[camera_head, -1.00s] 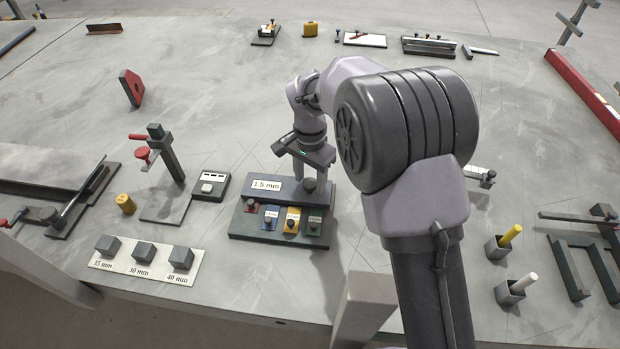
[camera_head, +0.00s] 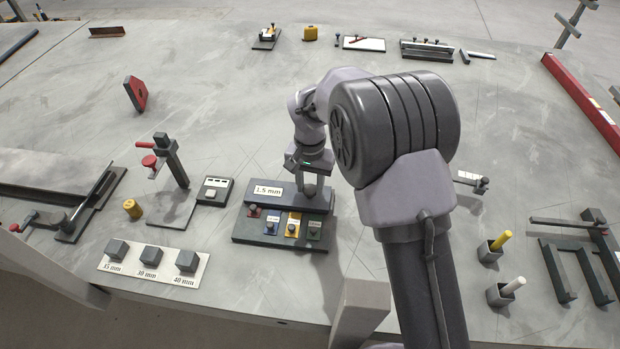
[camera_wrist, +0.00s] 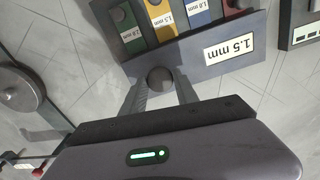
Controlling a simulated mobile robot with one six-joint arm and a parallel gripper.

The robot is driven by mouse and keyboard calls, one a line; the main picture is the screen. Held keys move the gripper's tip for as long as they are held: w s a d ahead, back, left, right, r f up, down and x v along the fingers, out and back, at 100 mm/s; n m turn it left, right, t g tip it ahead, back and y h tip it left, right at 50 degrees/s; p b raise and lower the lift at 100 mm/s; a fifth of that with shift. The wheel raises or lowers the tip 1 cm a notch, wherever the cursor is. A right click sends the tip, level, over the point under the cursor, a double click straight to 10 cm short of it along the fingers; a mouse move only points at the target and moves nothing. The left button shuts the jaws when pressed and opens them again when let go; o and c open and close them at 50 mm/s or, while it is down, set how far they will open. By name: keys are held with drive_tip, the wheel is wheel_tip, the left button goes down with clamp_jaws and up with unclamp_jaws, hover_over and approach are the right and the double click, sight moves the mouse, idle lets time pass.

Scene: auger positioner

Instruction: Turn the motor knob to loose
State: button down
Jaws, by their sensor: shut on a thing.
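A dark round knob (camera_head: 310,191) stands at the right end of a dark block (camera_head: 235,196) labelled "1.5 mm". My gripper (camera_head: 311,187) points down over it with a finger on each side, and is shut on the knob. In the wrist view the knob (camera_wrist: 159,79) sits between the two fingertips (camera_wrist: 160,88), by the edge of the labelled block (camera_wrist: 200,68). I see no "loose" or motor marking on it that I can read.
In front of the block are small red, blue, yellow and green plates with knobs (camera_head: 292,229). A small grey box (camera_head: 215,191) and a stand with a red handle (camera_head: 172,160) are to the left. Labelled cubes (camera_head: 148,256) lie front left. Two cups with rods (camera_head: 490,251) stand right.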

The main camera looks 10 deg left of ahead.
drive_tip(key=n+p, duration=0.1)
drive_tip(key=n, duration=0.1)
drive_tip(key=n+p, duration=0.1)
drive_tip(key=shift+r+n+p, duration=0.2)
drive_tip(key=shift+n+p, duration=0.15)
drive_tip(key=shift+n, duration=0.05)
drive_tip(key=n+p, duration=0.2)
drive_tip(key=n, duration=0.1)
drive_tip(key=shift+n, duration=0.3)
drive_tip(key=n+p, duration=0.2)
drive_tip(key=n, duration=0.1)
drive_tip(key=shift+n, duration=0.4)
drive_tip(key=n+p, duration=0.2)
drive_tip(key=n, duration=0.2)
drive_tip(key=n+p, duration=0.2)
drive_tip(key=n, duration=0.3)
drive_tip(key=shift+w+n, duration=0.1)
drive_tip(key=shift+n, duration=0.3)
drive_tip(key=n+p, duration=0.1)
drive_tip(key=n, duration=0.4)
drive_tip(key=shift+f+n+p, duration=0.1)
drive_tip(key=shift+n+p, duration=0.25)
drive_tip(key=shift+n, duration=0.05)
drive_tip(key=c, duration=0.9)
unclamp_jaws()
